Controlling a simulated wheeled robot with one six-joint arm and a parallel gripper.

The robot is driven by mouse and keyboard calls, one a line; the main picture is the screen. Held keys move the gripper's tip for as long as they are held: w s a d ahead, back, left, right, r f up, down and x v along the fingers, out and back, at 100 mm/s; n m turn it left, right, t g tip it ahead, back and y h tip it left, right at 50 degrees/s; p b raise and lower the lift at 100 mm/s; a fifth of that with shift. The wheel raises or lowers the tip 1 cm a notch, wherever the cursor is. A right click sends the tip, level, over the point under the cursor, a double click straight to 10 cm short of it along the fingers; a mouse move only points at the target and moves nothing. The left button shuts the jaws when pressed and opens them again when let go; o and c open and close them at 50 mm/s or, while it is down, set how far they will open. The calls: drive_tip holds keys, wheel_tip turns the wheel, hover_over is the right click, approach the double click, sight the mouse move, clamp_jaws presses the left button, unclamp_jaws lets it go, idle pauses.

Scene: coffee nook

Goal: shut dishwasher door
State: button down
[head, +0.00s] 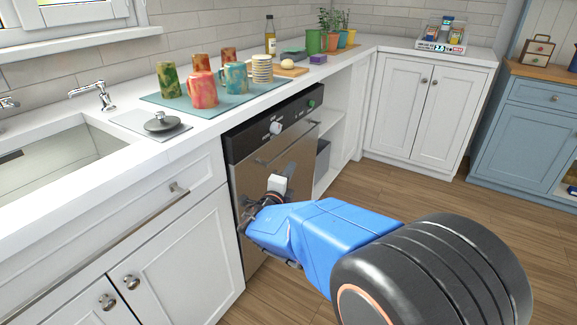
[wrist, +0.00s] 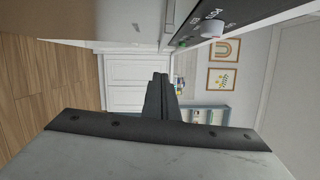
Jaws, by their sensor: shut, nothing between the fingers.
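The dishwasher (head: 247,176) is under the counter, with a steel door front, a bar handle and a black control panel (head: 245,140) with a white knob. Its door stands upright, about in line with the cabinets; I cannot tell whether a narrow gap is left. My blue arm reaches to the lower part of the door and hides some of it. In the wrist view my gripper (wrist: 160,78) is shut and empty, close beside the steel front. The control panel (wrist: 245,22) runs along the upper right there. Whether the fingers touch the door is unclear.
Mugs and stacked cups stand on a teal mat (head: 154,98) on the counter above. A sink (head: 60,160) and white drawers (head: 150,225) are at the left. An open shelf (head: 328,150) is right of the dishwasher. The wooden floor (head: 400,195) is clear.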

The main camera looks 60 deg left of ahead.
drive_tip(key=v, duration=0.7)
drive_tip(key=w+a+f+m+g+h, duration=0.2)
drive_tip(key=w+a+f+g, duration=0.3)
drive_tip(key=w+f+g, duration=0.65)
drive_tip(key=w+d+r+g+y, duration=0.1)
drive_tip(key=w+d+r+g, duration=0.1)
drive_tip(key=w+r+g, duration=0.45)
drive_tip(key=w+d+r+g+y, duration=0.1)
drive_tip(key=w+d+r+g, duration=0.15)
drive_tip(key=r, duration=0.65)
drive_tip(key=r+x, duration=0.1)
drive_tip(key=x, duration=1.3)
drive_tip(key=shift+s+a+r, duration=0.15)
drive_tip(key=shift+s+a, duration=0.05)
drive_tip(key=shift+s, duration=0.3)
